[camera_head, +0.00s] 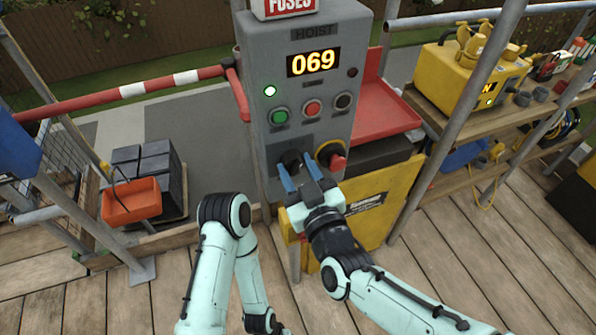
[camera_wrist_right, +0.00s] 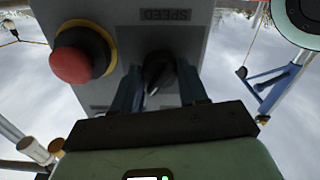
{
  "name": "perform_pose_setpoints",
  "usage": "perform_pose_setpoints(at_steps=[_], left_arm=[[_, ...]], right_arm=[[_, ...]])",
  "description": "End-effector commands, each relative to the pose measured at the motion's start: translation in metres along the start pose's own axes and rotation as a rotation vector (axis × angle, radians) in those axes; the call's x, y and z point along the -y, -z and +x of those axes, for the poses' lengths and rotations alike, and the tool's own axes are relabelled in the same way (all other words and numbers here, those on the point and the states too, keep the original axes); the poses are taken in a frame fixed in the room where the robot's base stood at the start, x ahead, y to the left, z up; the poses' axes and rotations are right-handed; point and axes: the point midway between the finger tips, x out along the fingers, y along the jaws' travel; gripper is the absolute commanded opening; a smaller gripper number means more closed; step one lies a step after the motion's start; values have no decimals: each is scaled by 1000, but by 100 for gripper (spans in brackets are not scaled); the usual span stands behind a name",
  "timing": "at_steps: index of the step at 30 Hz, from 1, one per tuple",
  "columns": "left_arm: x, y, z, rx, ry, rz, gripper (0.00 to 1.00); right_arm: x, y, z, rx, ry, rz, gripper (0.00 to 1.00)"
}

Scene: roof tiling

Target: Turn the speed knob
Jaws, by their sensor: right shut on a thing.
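The grey hoist control box (camera_head: 258,45) stands ahead with a lit display reading 069. The black speed knob (camera_head: 292,160) is low on its front, left of the red emergency button (camera_head: 337,162). My right gripper (camera_head: 290,172) is at the knob, its blue fingers shut on it from both sides. In the right wrist view the dark knob (camera_wrist_right: 157,72) sits between the fingers, under an upside-down SPEED label (camera_wrist_right: 165,15). The knob's pointer shows a pale line, partly hidden. My left arm shows at the lower middle, but its gripper is not clearly visible.
The red button (camera_wrist_right: 72,65) is close beside the knob. Green (camera_head: 280,117), red (camera_head: 312,108) and black (camera_head: 343,101) buttons sit above. A red-and-white barrier bar (camera_head: 130,91) is at left. A yellow machine (camera_head: 465,75) stands on a shelf at right.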

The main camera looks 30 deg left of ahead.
Motion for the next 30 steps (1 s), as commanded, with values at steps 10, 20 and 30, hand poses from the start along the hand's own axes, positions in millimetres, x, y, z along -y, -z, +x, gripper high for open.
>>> perform_pose_setpoints(at_steps=[10,20,30], left_arm=[[1,5,7,-14,-3,2,43],[1,5,8,-16,-4,2,43],[1,5,8,-16,-4,2,43]], right_arm=[[-1,-1,0,1,-1,-294,12],[-1,0,0,2,1,-513,12],[-1,0,0,2,0,-608,12]])
